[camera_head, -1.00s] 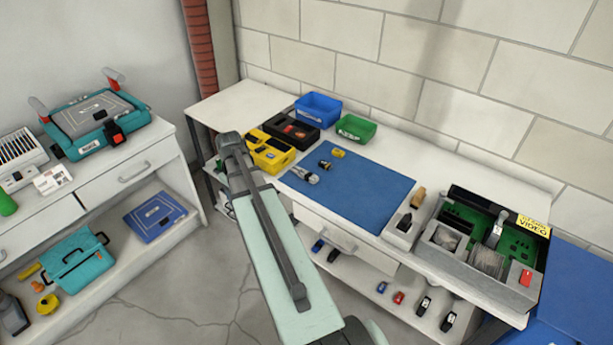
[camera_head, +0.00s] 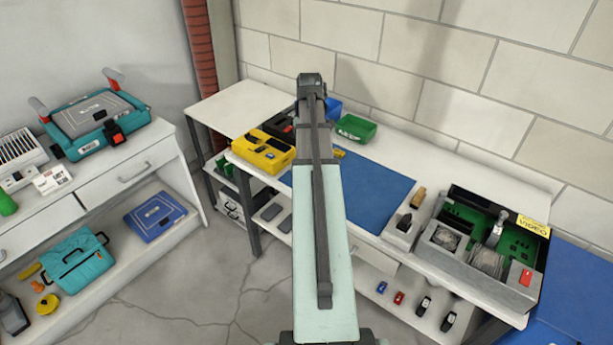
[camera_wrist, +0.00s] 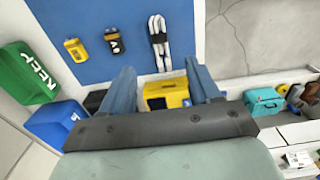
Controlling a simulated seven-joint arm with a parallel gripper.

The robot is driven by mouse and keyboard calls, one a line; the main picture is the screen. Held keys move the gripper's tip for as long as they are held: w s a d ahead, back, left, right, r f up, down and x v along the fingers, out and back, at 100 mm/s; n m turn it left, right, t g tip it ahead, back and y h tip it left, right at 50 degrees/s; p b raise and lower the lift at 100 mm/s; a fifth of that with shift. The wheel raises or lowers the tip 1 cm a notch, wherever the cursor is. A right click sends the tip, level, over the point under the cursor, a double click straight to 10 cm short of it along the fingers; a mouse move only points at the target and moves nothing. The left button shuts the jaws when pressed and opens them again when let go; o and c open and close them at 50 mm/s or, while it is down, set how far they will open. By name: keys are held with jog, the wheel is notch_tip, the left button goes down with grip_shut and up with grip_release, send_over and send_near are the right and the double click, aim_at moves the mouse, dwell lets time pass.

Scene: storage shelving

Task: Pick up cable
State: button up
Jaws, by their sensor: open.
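A white-and-black bundle that looks like the cable (camera_wrist: 158,40) lies on the blue mat (camera_wrist: 95,15) in the wrist view, near the mat's edge. My gripper (camera_wrist: 160,68) is open and empty in the wrist view. Its two blue fingers are spread apart, and the bundle appears just beyond the gap between them. I cannot tell the height between them. In the head view the mat (camera_head: 370,195) shows, but my arm hides the bundle and the gripper fingers.
A yellow bin (camera_head: 262,152) and a green bin (camera_head: 356,128) stand on the bench. A grey tray (camera_head: 478,255) stands at right. The mat's right part is clear.

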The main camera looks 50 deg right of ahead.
notch_tip(320, 180, down, 7)
jog(key=shift+w+f, duration=0.35)
jog(key=shift+f, duration=0.35)
jog(key=shift+w+f, duration=0.15)
jog(key=shift+f, duration=0.85)
jog(key=shift+w+f, duration=0.1)
jog(key=shift+f, duration=0.85)
jog(key=c, duration=1.1)
jog(key=shift+c, duration=0.2)
jog(key=shift+r, duration=0.1)
notch_tip(320, 180, up, 10)
